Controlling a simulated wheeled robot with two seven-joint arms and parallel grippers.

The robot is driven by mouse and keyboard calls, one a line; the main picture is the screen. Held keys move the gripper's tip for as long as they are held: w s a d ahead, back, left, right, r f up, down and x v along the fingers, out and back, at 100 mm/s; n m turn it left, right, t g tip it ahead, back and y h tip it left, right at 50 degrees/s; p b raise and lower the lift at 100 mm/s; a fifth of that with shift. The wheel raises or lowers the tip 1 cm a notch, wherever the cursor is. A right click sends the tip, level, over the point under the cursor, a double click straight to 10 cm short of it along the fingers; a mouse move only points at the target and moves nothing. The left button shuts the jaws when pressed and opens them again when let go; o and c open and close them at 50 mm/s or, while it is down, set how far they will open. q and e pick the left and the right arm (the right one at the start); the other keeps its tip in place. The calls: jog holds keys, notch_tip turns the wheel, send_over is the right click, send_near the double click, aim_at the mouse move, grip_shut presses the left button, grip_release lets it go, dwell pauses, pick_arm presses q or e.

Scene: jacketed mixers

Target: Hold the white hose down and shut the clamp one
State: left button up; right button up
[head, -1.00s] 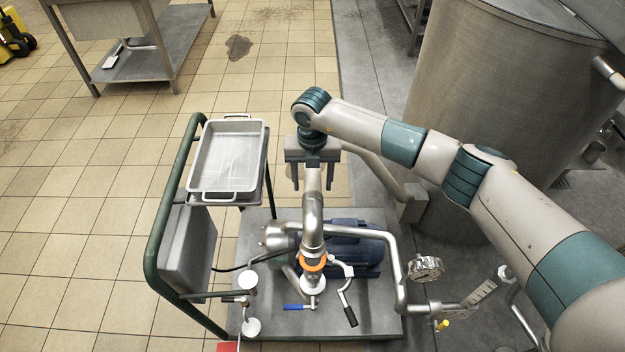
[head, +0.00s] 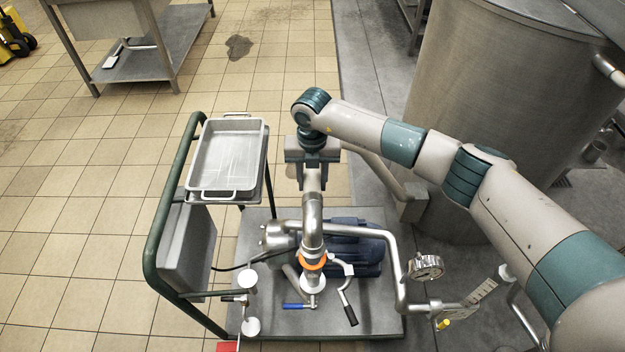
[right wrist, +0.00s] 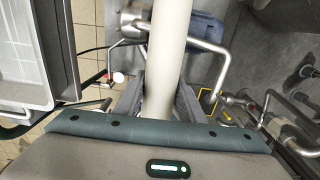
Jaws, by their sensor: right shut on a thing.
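The white hose (head: 313,200) runs down from my right gripper (head: 312,180) to the joint on the pump cart. It looks pale and shiny in the head view and plain white in the right wrist view (right wrist: 168,45). My right gripper is shut on the hose, one finger on each side. An orange ring (head: 312,262) sits at the hose's lower end, above a white fitting (head: 313,285). The clamp (head: 342,270), with a black-ended handle (head: 350,315), stands beside the joint on its right and looks open. My left gripper is not in view.
A blue motor (head: 355,250) and a bent steel pipe (head: 390,265) with a gauge (head: 427,266) are close to the joint on the right. A blue-handled valve (head: 296,306) is below it. A metal tray (head: 228,190) sits on the cart's left; a large tank (head: 490,110) stands right.

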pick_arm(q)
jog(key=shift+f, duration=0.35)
pick_arm(e)
jog(key=shift+d+f, duration=0.1)
jog(key=shift+f, duration=0.25)
